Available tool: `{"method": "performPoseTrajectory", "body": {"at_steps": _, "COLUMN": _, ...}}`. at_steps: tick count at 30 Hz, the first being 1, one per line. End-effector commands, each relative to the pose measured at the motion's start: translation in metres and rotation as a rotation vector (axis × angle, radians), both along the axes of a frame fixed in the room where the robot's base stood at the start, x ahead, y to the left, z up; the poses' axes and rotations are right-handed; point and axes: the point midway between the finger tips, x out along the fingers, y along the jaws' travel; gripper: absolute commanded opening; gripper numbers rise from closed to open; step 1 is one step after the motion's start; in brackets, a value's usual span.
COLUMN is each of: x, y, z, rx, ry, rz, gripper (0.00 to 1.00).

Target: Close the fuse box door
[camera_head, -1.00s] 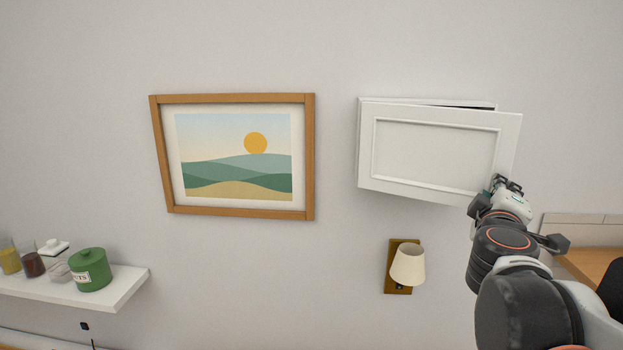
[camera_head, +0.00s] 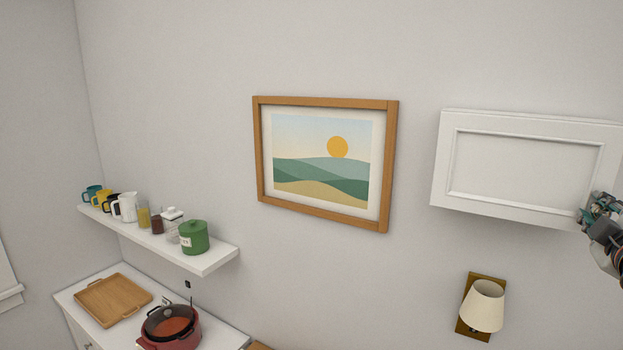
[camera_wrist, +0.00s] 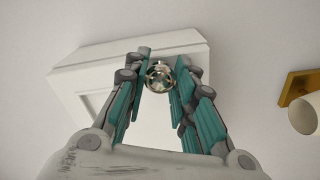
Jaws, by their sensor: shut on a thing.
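The white fuse box door (camera_head: 525,170) is a framed panel on the wall at the right of the head view. It looks flush with its box, with no gap visible along its top edge. My gripper (camera_head: 592,212) is at the door's lower right corner, partly cut off by the picture edge. In the wrist view my gripper (camera_wrist: 159,82) has its teal-padded fingers around a round metal knob (camera_wrist: 159,73) in front of the white door (camera_wrist: 92,100). The fingers are shut on the knob. The inside of the box is hidden.
A wall lamp (camera_head: 483,305) is mounted below the box. A framed landscape picture (camera_head: 327,162) hangs to the left. A shelf (camera_head: 215,258) with mugs and jars is further left, above a counter with a tray (camera_head: 113,298) and a red pot (camera_head: 170,328).

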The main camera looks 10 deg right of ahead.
Motion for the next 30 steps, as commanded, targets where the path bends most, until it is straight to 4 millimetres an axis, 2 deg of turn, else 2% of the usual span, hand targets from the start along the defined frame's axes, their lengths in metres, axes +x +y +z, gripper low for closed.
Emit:
{"method": "performPoseTrajectory", "body": {"at_steps": 8, "x": 0.003, "y": -0.002, "z": 0.004, "rx": 0.001, "ry": 0.000, "rz": 0.002, "gripper": 0.00}}
{"method": "performPoseTrajectory", "body": {"at_steps": 9, "x": 0.003, "y": -0.002, "z": 0.004, "rx": 0.001, "ry": 0.000, "rz": 0.002, "gripper": 0.33}}
{"method": "performPoseTrajectory", "body": {"at_steps": 11, "x": 0.003, "y": -0.002, "z": 0.004, "rx": 0.001, "ry": 0.000, "rz": 0.002, "gripper": 0.46}}
{"method": "performPoseTrajectory", "body": {"at_steps": 23, "x": 0.002, "y": -0.001, "z": 0.004, "rx": 0.001, "ry": -0.001, "rz": 0.001, "gripper": 0.46}}
{"method": "performPoseTrajectory", "body": {"at_steps": 30, "x": -0.015, "y": 0.011, "z": 0.003, "rx": 0.000, "ry": -0.001, "rz": 0.000, "gripper": 0.46}}
